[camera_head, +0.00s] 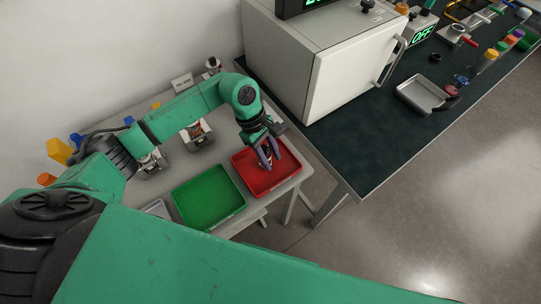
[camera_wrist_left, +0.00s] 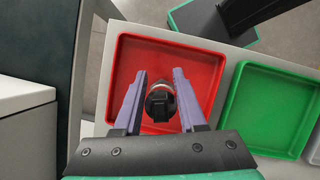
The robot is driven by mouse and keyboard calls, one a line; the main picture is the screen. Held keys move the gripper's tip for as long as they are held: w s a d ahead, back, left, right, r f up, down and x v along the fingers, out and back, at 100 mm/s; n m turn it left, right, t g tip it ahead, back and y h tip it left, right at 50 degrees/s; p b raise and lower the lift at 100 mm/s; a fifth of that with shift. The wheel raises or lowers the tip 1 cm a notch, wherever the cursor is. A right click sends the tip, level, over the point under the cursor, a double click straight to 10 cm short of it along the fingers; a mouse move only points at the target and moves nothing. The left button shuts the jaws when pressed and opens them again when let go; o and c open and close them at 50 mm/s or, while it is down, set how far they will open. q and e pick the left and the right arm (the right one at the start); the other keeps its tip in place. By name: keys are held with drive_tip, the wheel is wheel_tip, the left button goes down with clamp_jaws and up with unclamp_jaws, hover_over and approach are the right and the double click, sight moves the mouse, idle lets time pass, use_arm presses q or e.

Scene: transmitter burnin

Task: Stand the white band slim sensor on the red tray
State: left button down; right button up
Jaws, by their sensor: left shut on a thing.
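The red tray (camera_head: 285,182) lies at the right end of the low grey table in the head view. It fills the middle of the left wrist view (camera_wrist_left: 208,62). My left gripper (camera_head: 270,160) is over the tray, pointing down. My right gripper is not in view.
The green tray (camera_head: 209,199) lies beside the red one. A dark bench with a white oven (camera_head: 345,75) stands to the right, close to the red tray. Sensors in grey holders (camera_head: 198,137) stand further back on the low table.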

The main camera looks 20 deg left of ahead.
use_arm(q)
drive_tip(key=shift+f, duration=0.1)
drive_tip(key=shift+c, duration=2)
unclamp_jaws()
drive_tip(key=o, duration=0.4)
drive_tip(key=shift+p+v, duration=1.15)
drive_tip(key=shift+v, duration=3.4)
